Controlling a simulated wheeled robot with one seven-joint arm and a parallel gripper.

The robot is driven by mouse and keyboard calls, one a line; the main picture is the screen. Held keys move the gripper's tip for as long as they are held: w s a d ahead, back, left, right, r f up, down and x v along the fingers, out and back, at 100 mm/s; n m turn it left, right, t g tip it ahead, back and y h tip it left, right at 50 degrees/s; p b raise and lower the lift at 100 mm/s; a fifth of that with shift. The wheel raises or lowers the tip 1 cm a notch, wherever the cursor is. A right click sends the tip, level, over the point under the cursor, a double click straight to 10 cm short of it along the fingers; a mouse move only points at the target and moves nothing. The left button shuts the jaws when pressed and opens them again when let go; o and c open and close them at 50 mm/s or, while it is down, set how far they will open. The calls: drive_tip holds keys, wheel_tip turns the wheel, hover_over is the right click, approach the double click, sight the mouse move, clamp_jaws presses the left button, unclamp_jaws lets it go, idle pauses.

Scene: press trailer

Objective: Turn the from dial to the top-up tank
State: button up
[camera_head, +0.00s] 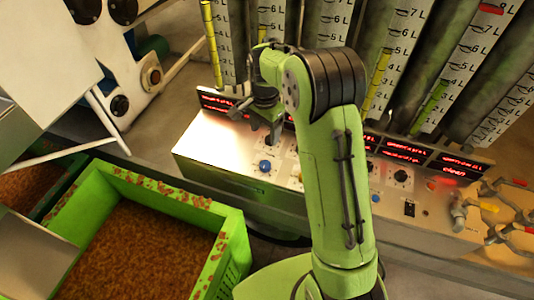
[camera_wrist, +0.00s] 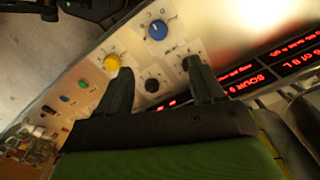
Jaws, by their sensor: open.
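A sloping metal control panel (camera_head: 215,140) carries several dials. In the wrist view a blue dial (camera_wrist: 157,30) is at the top, a yellow dial (camera_wrist: 112,62) at the left, and a black dial (camera_wrist: 151,84) is framed between my fingers. Another dark dial is partly hidden behind the right finger. I cannot read the labels, so I cannot tell which is the from dial. My gripper (camera_wrist: 160,66) is open and holds nothing. In the head view my gripper (camera_head: 262,118) hangs over the panel's left part, above and behind the blue dial (camera_head: 265,166). My arm hides the panel's middle.
Red-lettered displays (camera_head: 405,155) run along the panel's back edge, before tall graduated tubes (camera_head: 385,70). Another black dial (camera_head: 400,176) is right of my arm. A green crate (camera_head: 233,240) of brown granules stands at front left.

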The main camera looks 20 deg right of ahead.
sight(265, 164)
drive_tip(key=f, duration=1.5)
drive_tip(key=shift+s+a+f+b, duration=0.1)
drive_tip(key=shift+s+b, duration=0.1)
drive_tip(key=shift+b, duration=0.2)
drive_tip(key=c, duration=1.1)
drive_tip(key=shift+o, duration=0.2)
